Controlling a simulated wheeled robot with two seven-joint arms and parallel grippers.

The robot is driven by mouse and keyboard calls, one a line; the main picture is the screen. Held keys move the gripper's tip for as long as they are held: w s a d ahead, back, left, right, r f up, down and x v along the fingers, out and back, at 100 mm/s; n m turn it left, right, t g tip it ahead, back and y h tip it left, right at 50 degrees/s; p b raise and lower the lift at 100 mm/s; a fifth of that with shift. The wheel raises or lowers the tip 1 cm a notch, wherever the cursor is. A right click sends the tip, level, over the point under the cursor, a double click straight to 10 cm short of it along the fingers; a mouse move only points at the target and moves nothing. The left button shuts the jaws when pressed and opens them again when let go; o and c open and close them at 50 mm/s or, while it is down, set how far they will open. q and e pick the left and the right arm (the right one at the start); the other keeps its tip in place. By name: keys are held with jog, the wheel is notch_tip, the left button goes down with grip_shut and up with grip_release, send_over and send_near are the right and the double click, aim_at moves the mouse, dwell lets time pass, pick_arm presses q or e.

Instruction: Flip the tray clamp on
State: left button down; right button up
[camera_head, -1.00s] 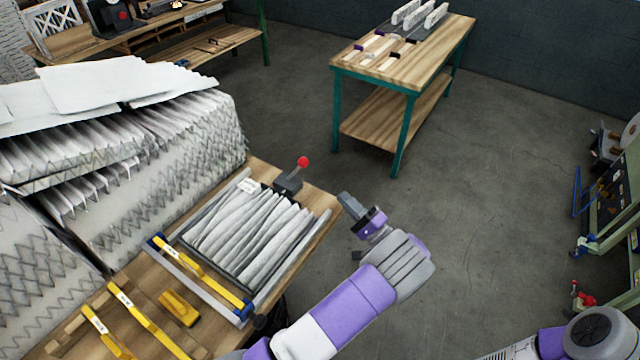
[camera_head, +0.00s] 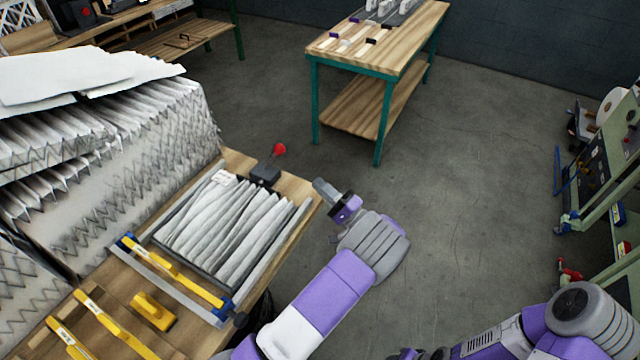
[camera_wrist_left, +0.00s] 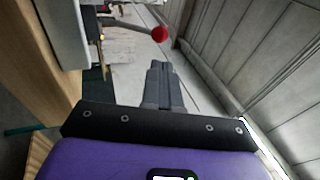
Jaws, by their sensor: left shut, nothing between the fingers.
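The tray clamp (camera_head: 265,174) is a dark block at the far end of the filter tray (camera_head: 172,222). Its lever tilts up and ends in a red ball knob (camera_head: 279,150). The tray holds a pleated white filter (camera_head: 225,225). My left gripper (camera_head: 322,188) is shut and empty, just off the table's right edge, to the right of and nearer than the clamp. In the left wrist view the red knob (camera_wrist_left: 160,34) is beyond the shut fingertips (camera_wrist_left: 158,68), apart from them. My right arm shows at bottom right; its gripper is mostly cut off at the bottom edge.
Large stacked filters (camera_head: 110,150) fill the left. Yellow-handled bars (camera_head: 172,268) and a yellow block (camera_head: 153,310) are on the near table. A second wooden table (camera_head: 380,50) stands at the back. Green-framed equipment (camera_head: 605,170) is at right. Open floor lies between.

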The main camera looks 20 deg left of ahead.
aim_at(273, 159)
pick_arm(q)
jog(key=x, duration=1.1)
pick_arm(e)
jog(key=shift+r, duration=0.2)
pick_arm(q)
jog(key=shift+w, duration=0.1)
